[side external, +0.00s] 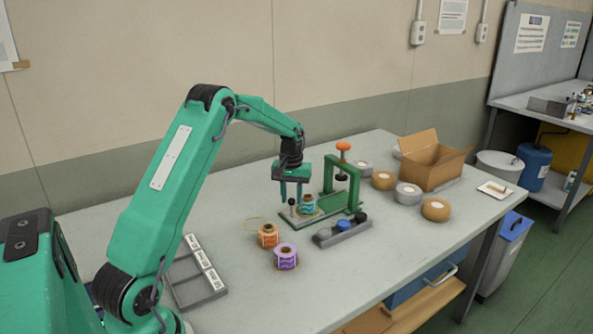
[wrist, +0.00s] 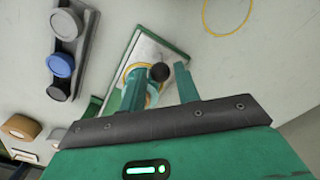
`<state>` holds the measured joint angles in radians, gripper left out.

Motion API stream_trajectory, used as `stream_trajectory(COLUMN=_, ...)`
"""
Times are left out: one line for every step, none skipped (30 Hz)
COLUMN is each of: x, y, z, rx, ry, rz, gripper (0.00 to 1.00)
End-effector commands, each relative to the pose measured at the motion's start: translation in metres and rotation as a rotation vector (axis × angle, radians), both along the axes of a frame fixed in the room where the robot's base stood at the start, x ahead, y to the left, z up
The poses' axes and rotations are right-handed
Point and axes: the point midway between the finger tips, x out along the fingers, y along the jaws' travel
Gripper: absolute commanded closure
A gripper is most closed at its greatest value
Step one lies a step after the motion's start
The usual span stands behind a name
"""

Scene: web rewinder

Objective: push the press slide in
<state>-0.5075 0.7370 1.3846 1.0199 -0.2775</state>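The green press (side external: 355,185) stands on the table with an orange knob on top. Its press slide (side external: 302,218), a pale plate on a green base, sticks out toward the left; the plate also shows in the wrist view (wrist: 150,48). A teal spool (side external: 308,203) stands on the slide. A black ball knob (side external: 291,202) is at the slide's outer end. My gripper (side external: 291,197) points down over this end, its fingers apart. In the wrist view the knob (wrist: 160,72) appears between my gripper's fingers (wrist: 161,80); contact cannot be told.
An orange spool (side external: 268,235) and a purple spool (side external: 286,257) stand in front of the press. A grey rack (side external: 342,233) with round caps is at its front right. Tape rolls (side external: 436,210) and an open cardboard box (side external: 432,165) stand farther right. A grey tray (side external: 195,275) lies near my arm.

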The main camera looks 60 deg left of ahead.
Motion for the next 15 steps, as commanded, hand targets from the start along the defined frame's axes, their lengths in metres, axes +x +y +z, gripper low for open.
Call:
stream_trajectory(x=0.0, y=0.0, z=0.0001, rx=0.0, ry=0.0, rz=0.0, gripper=0.78)
stream_trajectory(x=0.0, y=0.0, z=0.0001, rx=0.0, ry=0.0, rz=0.0, gripper=0.84)
stream_trajectory(x=0.0, y=0.0, z=0.0001, rx=0.0, ry=0.0, rz=0.0, gripper=0.92)
stream_trajectory(x=0.0, y=0.0, z=0.0001, rx=0.0, ry=0.0, rz=0.0, gripper=0.98)
stream_trajectory(x=0.0, y=0.0, z=0.0001, rx=0.0, ry=0.0, rz=0.0, gripper=1.0)
stream_trajectory(x=0.0, y=0.0, z=0.0001, rx=0.0, ry=0.0, rz=0.0, gripper=1.0)
stream_trajectory(x=0.0001, y=-0.0001, z=0.0002, rx=0.0, ry=0.0, rz=0.0, gripper=1.0)
stream_trajectory(x=0.0001, y=-0.0001, z=0.0002, rx=0.0, ry=0.0, rz=0.0, gripper=1.0)
stream_trajectory(x=0.0001, y=-0.0001, z=0.0002, rx=0.0, ry=0.0, rz=0.0, gripper=1.0)
stream_trajectory(x=0.0004, y=-0.0001, z=0.0002, rx=0.0, ry=0.0, rz=0.0, gripper=1.0)
stream_trajectory(x=0.0008, y=-0.0001, z=0.0002, rx=0.0, ry=0.0, rz=0.0, gripper=1.0)
stream_trajectory(x=0.0018, y=-0.0001, z=0.0001, rx=0.0, ry=0.0, rz=0.0, gripper=1.0)
stream_trajectory(x=0.0029, y=-0.0001, z=0.0, rx=0.0, ry=0.0, rz=-0.001, gripper=1.0)
stream_trajectory(x=0.0045, y=-0.0001, z=-0.0002, rx=0.0, ry=0.0, rz=-0.001, gripper=1.0)
stream_trajectory(x=0.0071, y=0.0001, z=-0.0002, rx=0.0, ry=0.0, rz=-0.001, gripper=1.0)
